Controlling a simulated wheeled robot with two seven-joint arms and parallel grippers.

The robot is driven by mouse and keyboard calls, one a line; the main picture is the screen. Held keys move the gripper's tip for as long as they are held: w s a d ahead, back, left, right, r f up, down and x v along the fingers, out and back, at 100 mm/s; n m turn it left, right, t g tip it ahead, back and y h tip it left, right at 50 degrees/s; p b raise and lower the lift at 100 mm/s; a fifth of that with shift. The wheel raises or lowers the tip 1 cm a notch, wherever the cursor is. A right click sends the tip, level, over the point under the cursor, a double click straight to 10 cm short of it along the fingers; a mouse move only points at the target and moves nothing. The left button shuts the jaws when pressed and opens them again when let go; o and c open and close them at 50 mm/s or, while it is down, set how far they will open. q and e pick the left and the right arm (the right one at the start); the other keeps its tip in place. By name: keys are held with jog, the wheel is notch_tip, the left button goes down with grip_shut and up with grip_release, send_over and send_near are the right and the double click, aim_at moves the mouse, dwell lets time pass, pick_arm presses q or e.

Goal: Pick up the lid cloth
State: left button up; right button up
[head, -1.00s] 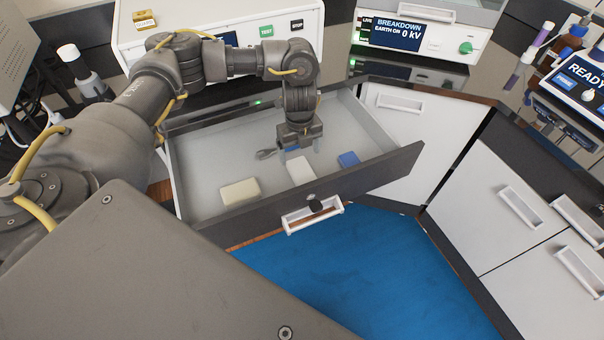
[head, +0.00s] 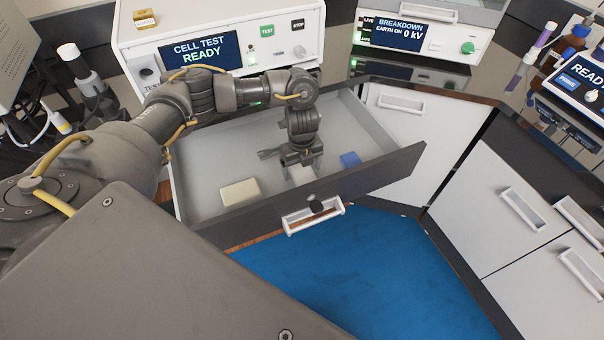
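My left gripper (head: 303,172) points down into the open drawer (head: 215,150). It is right over a small white folded piece, likely the lid cloth (head: 302,178). Most of that piece is hidden under the gripper; only a little white shows around the fingers. The fingertips are low, at about the height of the piece, and I cannot tell whether they are closed on it. My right gripper is not in view.
A cream block (head: 240,192) lies left of the gripper and a blue block (head: 349,159) lies right of it. A grey item (head: 268,154) is just behind. The drawer front (head: 350,188) stands nearest me. The cell test unit (head: 215,50) sits above the drawer.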

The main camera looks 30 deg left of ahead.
aim_at(302, 169)
pick_arm(q)
jog(key=c, duration=1)
jog(key=shift+r, duration=0.55)
notch_tip(302, 169, up, 9)
jog(key=shift+p, duration=0.75)
